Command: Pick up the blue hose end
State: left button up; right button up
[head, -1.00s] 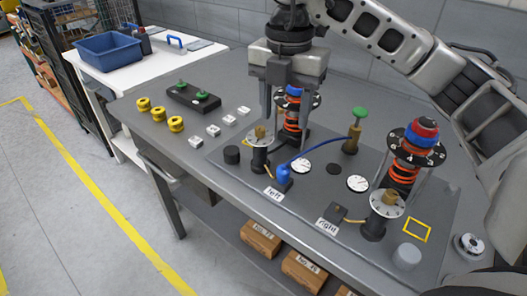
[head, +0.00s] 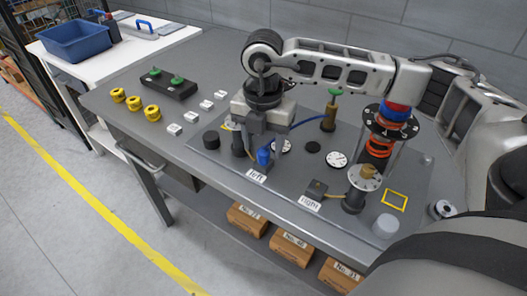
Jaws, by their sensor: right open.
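The blue hose end (head: 263,157) stands on the grey fixture plate (head: 226,160), just behind the "left" label (head: 256,175). The gripper hides the left spring strut and part of the hose. My left gripper is not in view.
The right spring strut (head: 379,146) and a brass-topped post (head: 364,178) stand to the right. Several yellow parts (head: 134,104) and white blocks lie farther left. A blue bin (head: 74,42) is on the white table.

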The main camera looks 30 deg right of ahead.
jog(key=shift+f, duration=1.3)
jog(key=c, duration=1.1)
grip_shut()
jog(key=shift+r, duration=0.2)
